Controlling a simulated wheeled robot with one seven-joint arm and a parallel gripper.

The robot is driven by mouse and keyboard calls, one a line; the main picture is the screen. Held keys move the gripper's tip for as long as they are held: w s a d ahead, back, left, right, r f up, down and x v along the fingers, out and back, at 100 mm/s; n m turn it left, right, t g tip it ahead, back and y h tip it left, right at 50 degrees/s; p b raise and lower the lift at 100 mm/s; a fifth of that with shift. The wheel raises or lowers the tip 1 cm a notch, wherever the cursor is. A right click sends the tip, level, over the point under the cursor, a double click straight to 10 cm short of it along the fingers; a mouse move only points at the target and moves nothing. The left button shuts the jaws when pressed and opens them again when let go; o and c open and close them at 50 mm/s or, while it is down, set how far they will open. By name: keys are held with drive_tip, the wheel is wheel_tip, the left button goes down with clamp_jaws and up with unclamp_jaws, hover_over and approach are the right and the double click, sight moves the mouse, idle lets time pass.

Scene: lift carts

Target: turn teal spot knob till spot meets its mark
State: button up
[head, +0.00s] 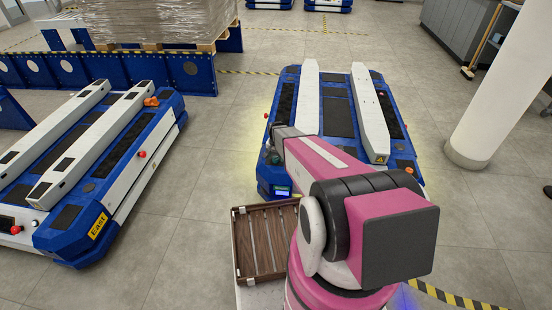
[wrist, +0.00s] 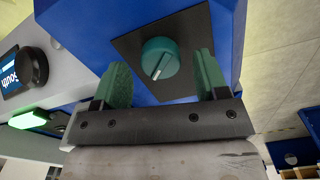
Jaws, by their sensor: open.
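A round teal knob (wrist: 160,57) with a pale line on its face sits on a dark square plate (wrist: 195,30) on a blue cart panel in the wrist view. My gripper (wrist: 162,78) is open, its two green fingers on either side of the knob and apart from it. No mark around the knob can be made out.
In the wrist view a black knob (wrist: 33,67), a small display and a lit green light (wrist: 34,120) are left of the plate. In the head view a brown slatted tray (head: 262,245) stands below the cart. Another cart (head: 95,165) is at left, a white pillar (head: 500,90) at right.

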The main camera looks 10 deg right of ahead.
drive_tip(key=shift+f, duration=0.55)
drive_tip(key=c, duration=0.9)
drive_tip(key=shift+a+n, duration=0.1)
drive_tip(key=shift+n, duration=1.2)
drive_tip(key=o, duration=0.9)
